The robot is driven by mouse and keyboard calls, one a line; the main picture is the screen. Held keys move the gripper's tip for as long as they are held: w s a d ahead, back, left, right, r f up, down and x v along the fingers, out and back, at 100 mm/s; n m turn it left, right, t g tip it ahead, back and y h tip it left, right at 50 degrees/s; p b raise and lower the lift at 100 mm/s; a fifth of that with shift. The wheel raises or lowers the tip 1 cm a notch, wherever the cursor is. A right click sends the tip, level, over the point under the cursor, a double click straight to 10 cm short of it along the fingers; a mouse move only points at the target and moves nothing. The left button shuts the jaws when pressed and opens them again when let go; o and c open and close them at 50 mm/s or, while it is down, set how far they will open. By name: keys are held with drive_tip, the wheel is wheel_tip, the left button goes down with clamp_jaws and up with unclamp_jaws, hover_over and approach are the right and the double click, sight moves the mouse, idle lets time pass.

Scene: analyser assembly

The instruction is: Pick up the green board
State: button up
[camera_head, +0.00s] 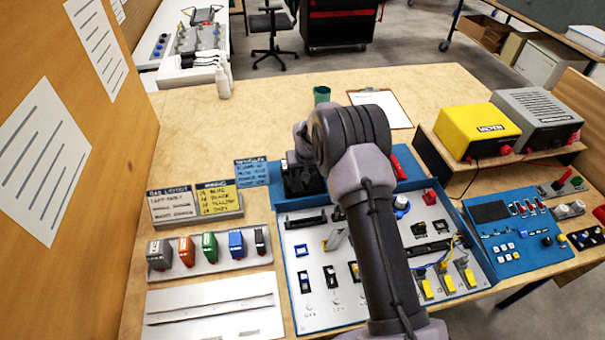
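A small green upright piece (209,248), which looks like the green board, stands on a light rack (215,264) at the left of the table. An orange piece (186,251) is on its left and a blue piece (236,244) on its right. My arm reaches up the middle of the view. My gripper (300,182) seems to be the dark shape to the right and beyond the green piece, over the back of the blue-framed panel. It is apart from the green piece. Its fingers cannot be made out.
The blue-framed panel (318,318) with switches and connectors fills the front middle. Label cards (215,198) stand behind the rack, and a metal plate (215,306) lies before it. A yellow box (477,131) and a control box are at right.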

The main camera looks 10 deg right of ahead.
drive_tip(key=shift+r, duration=0.2)
drive_tip(key=shift+c, duration=0.6)
clamp_jaws()
wheel_tip(320, 180, up, 10)
drive_tip(key=p, duration=0.3)
drive_tip(key=c, duration=0.7)
unclamp_jaws()
clamp_jaws()
drive_tip(key=shift+s, duration=0.1)
